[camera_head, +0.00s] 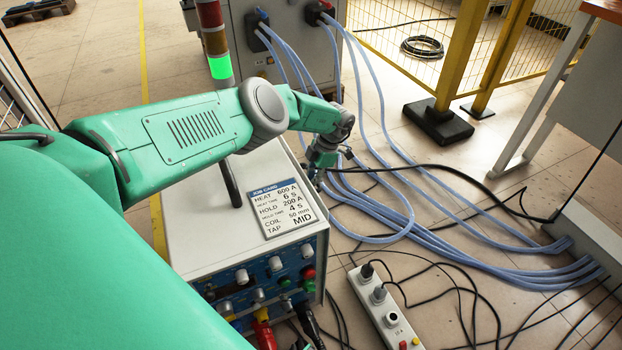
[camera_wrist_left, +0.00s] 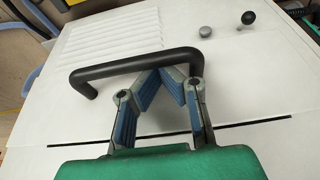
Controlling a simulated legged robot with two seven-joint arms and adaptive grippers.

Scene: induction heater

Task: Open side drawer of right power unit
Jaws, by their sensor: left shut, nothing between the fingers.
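The power unit (camera_head: 197,238) is a pale box with a job card on top and a blue front panel of knobs and plugs. My left arm reaches across its top, and my left gripper (camera_head: 322,168) is beyond its right edge, partly hidden. In the left wrist view, a white panel (camera_wrist_left: 235,85) carries a black bar handle (camera_wrist_left: 110,70). A dark straight seam runs across the panel below it. My left gripper (camera_wrist_left: 158,73) is shut and empty, with its blue-padded tips meeting at the handle's lower edge. I cannot tell whether they touch it. My right gripper is not in view.
Blue hoses (camera_head: 385,213) run over the floor right of the unit. A power strip (camera_head: 385,310) and black cables lie in front of them. Another cabinet (camera_head: 270,30) stands behind, near a yellow fence post (camera_head: 455,60). A round knob (camera_wrist_left: 248,18) is on the panel.

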